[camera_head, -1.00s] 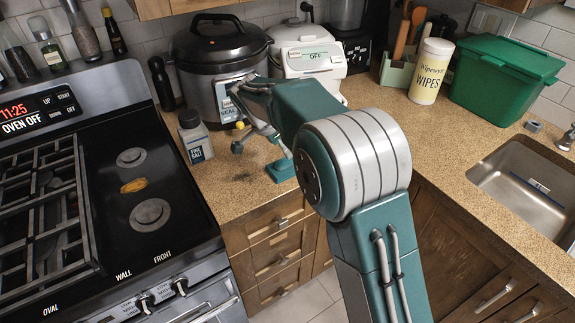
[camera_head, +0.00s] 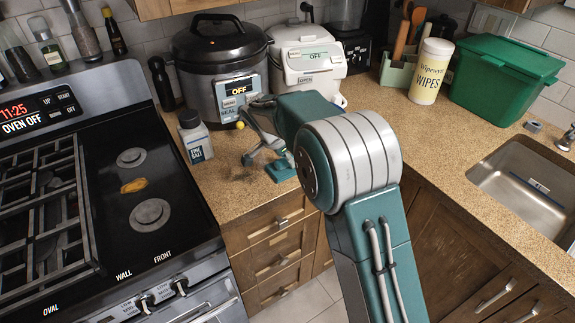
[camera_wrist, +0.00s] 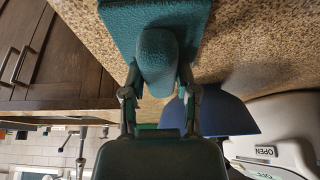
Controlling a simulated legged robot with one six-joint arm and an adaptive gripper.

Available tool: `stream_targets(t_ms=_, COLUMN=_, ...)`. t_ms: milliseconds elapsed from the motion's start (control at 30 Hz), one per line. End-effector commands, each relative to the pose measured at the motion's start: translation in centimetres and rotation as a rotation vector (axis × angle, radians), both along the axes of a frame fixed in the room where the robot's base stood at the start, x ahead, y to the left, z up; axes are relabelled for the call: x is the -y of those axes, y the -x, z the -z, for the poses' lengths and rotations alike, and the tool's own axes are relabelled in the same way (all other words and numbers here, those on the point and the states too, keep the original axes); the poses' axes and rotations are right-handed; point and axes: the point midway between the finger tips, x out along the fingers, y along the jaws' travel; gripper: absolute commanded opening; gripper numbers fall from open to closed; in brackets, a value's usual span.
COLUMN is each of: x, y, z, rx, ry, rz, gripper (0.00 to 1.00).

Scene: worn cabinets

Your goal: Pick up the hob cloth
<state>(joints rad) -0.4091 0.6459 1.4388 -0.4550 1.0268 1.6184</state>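A flat teal block with a rough surface and a rounded teal grip on top, which I take for the hob cloth (camera_head: 281,169), lies on the counter right of the stove. In the wrist view, the cloth (camera_wrist: 117,28) fills the top middle, with its grip pointing toward me. My gripper (camera_head: 263,153) is low over the counter beside the cloth. In the wrist view, the fingers of my gripper (camera_wrist: 159,82) stand apart on either side of the raised grip. I cannot tell whether they touch it. My arm partly hides the cloth in the head view.
A labelled bottle (camera_head: 195,138) stands left of my gripper. A black pressure cooker (camera_head: 222,55) and a white cooker (camera_head: 306,60) stand behind it. The stove (camera_head: 150,240) is at left, with a yellow patch (camera_head: 134,185) on its top. The sink (camera_head: 525,190) is at right.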

Motion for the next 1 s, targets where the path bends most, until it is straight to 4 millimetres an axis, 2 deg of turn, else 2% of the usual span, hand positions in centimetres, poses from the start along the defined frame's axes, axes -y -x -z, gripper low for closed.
stream_targets(t_ms=367, x=0.0, y=0.0, z=-0.2, rx=-0.003, ry=0.001, rz=0.001, gripper=0.0)
stream_targets(t_ms=467, x=0.0, y=0.0, z=-1.2, rx=-0.001, ry=0.001, rz=0.002, gripper=0.0)
stream_targets(t_ms=600, x=0.1, y=0.2, z=-3.5, rx=0.001, ry=-0.001, rz=0.001, gripper=0.0)
stream_targets(t_ms=900, x=2.7, y=5.0, z=-9.6, rx=0.002, ry=-0.002, rz=0.002, gripper=0.0)
stream_targets(t_ms=1000, x=3.7, y=7.0, z=-10.3, rx=0.0, ry=-0.001, rz=0.001, gripper=0.0)
